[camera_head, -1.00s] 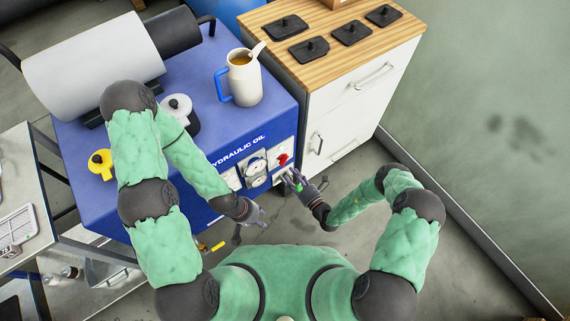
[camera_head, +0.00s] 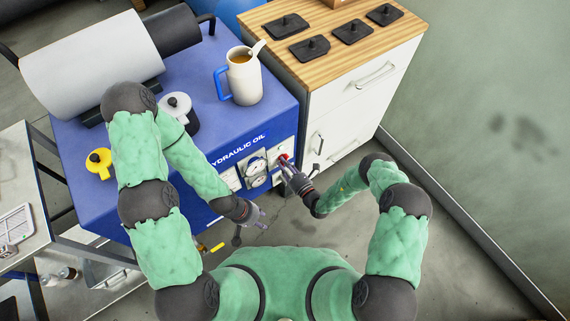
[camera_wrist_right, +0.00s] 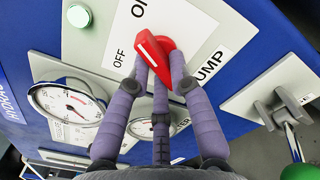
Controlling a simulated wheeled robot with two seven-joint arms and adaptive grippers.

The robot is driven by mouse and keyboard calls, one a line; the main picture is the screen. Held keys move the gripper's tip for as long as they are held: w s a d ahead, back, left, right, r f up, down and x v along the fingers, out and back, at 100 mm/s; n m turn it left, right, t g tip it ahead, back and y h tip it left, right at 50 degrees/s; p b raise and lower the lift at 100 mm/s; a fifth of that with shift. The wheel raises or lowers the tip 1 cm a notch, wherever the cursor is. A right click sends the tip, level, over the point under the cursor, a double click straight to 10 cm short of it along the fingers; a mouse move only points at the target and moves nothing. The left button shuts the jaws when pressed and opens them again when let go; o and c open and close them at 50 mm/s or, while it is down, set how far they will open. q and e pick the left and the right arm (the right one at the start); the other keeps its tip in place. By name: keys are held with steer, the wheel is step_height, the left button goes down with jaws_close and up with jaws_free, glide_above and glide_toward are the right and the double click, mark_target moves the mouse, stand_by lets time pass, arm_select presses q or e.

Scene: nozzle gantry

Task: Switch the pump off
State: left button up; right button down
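The red pump switch (camera_wrist_right: 152,58) is a knob with a white line on its handle, on a light panel marked OFF, ON and PUMP. The end of its white line lies between the OFF and ON marks. In the head view the switch (camera_head: 283,158) sits on the front of the blue hydraulic oil unit (camera_head: 262,120). My right gripper (camera_wrist_right: 160,72) has its purple fingers closed in around the handle, partly hiding its lower part. In the head view my right gripper (camera_head: 288,168) is at the switch. My left gripper (camera_head: 260,215) hangs empty before the unit; its finger opening is unclear.
Dial gauges (camera_wrist_right: 70,102) lie left of the switch, a green lamp (camera_wrist_right: 78,16) above left, and a metal lever (camera_wrist_right: 285,115) to the right. A jug (camera_head: 244,78) stands on the unit. A white drawer cabinet (camera_head: 345,110) is beside it.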

steer(key=shift+n, duration=0.3)
steer(key=n, duration=0.7)
steer(key=n+p, duration=0.1)
steer(key=n, duration=0.3)
steer(key=shift+w+d+f, duration=0.2)
steer(key=shift+w+d, duration=0.05)
steer(key=shift+d, duration=0.05)
steer(key=shift+n, duration=0.3)
stand_by(0.3)
steer(key=c, duration=1.1)
jaws_free()
steer(key=shift+s, duration=0.1)
